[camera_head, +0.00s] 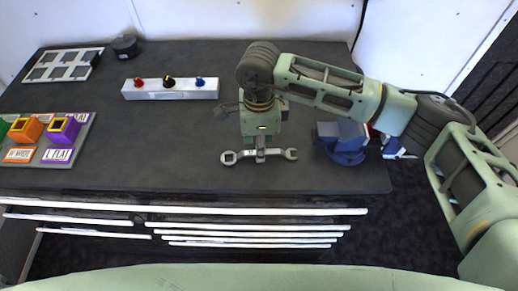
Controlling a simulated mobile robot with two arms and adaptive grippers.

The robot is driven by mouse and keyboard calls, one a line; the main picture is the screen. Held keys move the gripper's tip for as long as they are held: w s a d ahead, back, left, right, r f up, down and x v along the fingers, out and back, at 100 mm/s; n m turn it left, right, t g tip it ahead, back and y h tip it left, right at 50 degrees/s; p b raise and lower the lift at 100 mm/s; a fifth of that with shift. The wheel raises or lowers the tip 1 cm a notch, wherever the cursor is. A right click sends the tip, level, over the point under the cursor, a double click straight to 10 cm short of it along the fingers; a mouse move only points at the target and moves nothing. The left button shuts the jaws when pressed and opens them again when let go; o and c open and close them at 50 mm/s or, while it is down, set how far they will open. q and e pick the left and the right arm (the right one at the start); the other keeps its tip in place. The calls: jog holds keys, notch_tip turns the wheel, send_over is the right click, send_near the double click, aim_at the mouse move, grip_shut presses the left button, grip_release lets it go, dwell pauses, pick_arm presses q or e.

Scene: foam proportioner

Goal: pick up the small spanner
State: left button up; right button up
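A metal spanner (275,154) is near the front edge of the dark worktop (180,130), with a ring-like end to the left and an open jaw to the right. My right gripper (260,154) points down at the middle of the spanner and its fingertips overlap the handle. Whether its fingers are closed on the handle or only around it cannot be told from this one view. Whether the spanner lies on the worktop or is slightly raised is also unclear. My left gripper is not in view.
A blue vise (346,142) stands right of the spanner. A white block with red, black and blue knobs (170,94) lies behind. Labelled coloured boxes (62,130) stand on the left; a panelled tray (62,65) and dark round object (125,46) are at the back left.

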jog(key=shift+f, duration=1.3)
grip_shut()
